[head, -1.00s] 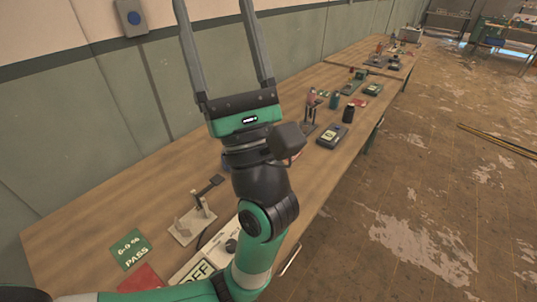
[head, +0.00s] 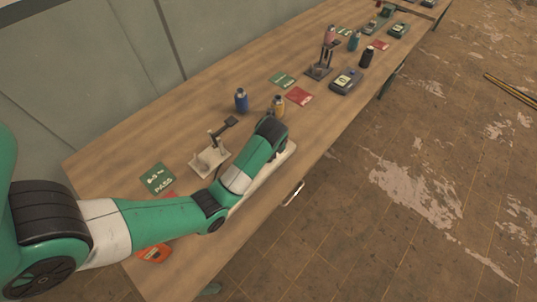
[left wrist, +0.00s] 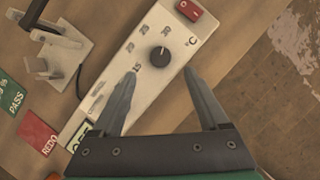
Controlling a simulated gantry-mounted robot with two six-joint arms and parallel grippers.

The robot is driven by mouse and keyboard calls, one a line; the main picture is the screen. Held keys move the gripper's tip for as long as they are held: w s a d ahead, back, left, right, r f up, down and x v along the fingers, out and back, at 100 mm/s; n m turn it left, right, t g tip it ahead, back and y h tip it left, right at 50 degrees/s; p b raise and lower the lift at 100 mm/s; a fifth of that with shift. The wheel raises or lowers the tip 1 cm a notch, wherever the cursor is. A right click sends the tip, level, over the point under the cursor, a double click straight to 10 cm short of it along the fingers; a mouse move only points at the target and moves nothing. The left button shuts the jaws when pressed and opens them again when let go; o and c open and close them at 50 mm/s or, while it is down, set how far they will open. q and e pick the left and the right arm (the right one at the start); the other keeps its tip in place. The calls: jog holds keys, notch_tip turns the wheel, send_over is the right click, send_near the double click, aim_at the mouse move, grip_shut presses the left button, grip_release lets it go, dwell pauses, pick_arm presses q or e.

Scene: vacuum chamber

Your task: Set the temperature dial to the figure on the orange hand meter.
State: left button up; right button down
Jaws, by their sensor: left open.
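The black temperature dial (left wrist: 160,57) sits on a white panel (left wrist: 118,75) in the left wrist view. In the head view my arm hides the gripper and most of the panel. The orange hand meter (head: 153,254) lies near the bench's front left, partly behind my arm; its figure is unreadable.
A red switch (left wrist: 188,10) is on the panel beyond the dial. A pale stand (head: 210,160), a green PASS card (head: 157,179), a blue bottle (head: 241,100) and a yellow bottle (head: 278,105) are nearby. The bench's front edge drops to open floor.

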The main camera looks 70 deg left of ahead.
pick_arm(q)
jog(key=b+x, duration=0.2)
jog(key=x, duration=0.6)
jog(key=shift+b, duration=0.3)
grip_shut()
